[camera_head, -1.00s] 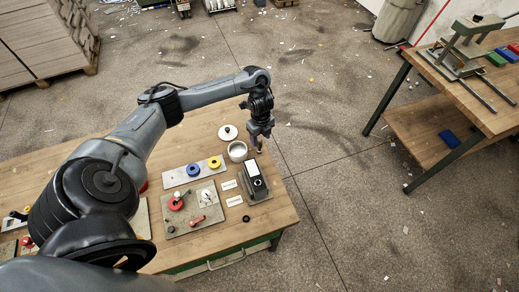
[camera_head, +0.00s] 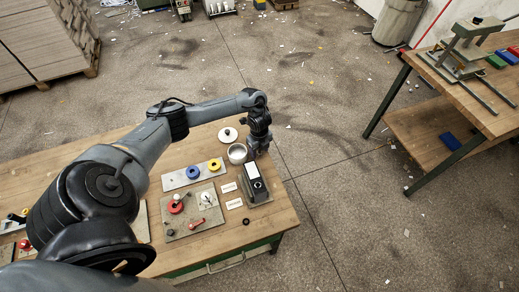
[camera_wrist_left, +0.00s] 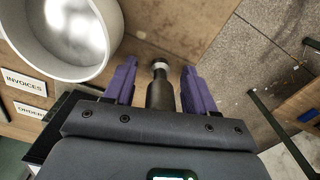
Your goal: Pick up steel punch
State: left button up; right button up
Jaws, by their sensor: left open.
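The steel punch (camera_wrist_left: 161,92) shows in the left wrist view as a dark cylinder with a bright, shiny end. It lies between the two purple fingers of my left gripper (camera_wrist_left: 159,67), with a gap on either side. The fingers are open and not closed on it. In the head view my left gripper (camera_head: 257,151) points down at the table's right edge, behind the black box and beside the metal cup. The punch is hidden by the gripper there. My right gripper is not in view.
A black box (camera_head: 261,191) stands in front. A plate with blue and yellow rings (camera_head: 180,181) and a board with red parts (camera_head: 181,225) lie further left.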

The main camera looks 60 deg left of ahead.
pick_arm(q)
grip_shut()
jog(key=shift+r, duration=0.15)
